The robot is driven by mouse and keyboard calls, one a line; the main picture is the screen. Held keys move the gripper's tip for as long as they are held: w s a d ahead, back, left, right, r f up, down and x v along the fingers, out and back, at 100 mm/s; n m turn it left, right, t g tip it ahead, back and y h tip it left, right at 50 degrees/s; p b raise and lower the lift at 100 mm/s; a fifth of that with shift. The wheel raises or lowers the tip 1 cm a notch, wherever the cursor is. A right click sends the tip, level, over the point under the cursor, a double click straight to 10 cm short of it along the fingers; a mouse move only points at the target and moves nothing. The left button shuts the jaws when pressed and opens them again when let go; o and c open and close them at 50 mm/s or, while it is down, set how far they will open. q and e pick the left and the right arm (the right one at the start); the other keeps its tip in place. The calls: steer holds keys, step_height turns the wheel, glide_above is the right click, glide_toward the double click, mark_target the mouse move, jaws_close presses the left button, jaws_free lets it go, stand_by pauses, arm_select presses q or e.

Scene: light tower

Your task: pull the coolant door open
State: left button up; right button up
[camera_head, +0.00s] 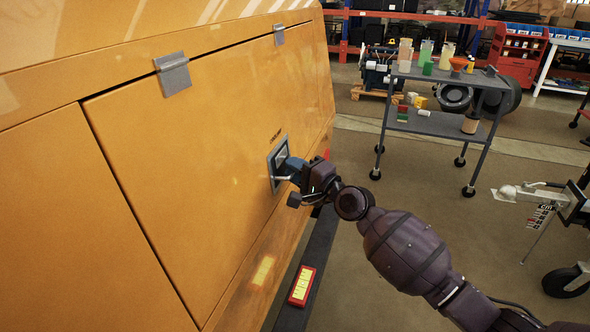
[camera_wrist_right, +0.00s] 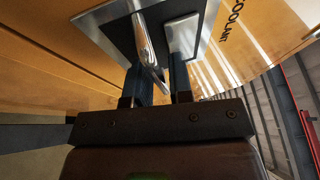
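The coolant door (camera_head: 190,150) is a large orange panel hinged along its top edge. It sits flush with its surround and looks closed. A grey latch plate (camera_head: 271,170) with a metal handle (camera_head: 282,178) is on its lower right part. In the right wrist view the handle (camera_wrist_right: 149,45) sticks out from its plate (camera_wrist_right: 110,22), beside the word COOLANT. My right gripper (camera_head: 292,170) is at the latch. Its two dark blue fingers (camera_wrist_right: 160,80) are close together on either side of the handle's end. My left gripper is not in view.
A dark ledge (camera_head: 318,245) runs below the door, with a red and yellow box (camera_head: 301,286) on it. A grey cart (camera_head: 440,122) with bottles and jars stands at the back right. A trailer hitch (camera_head: 520,193) is at the far right. The floor between is clear.

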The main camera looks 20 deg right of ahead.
jaws_close()
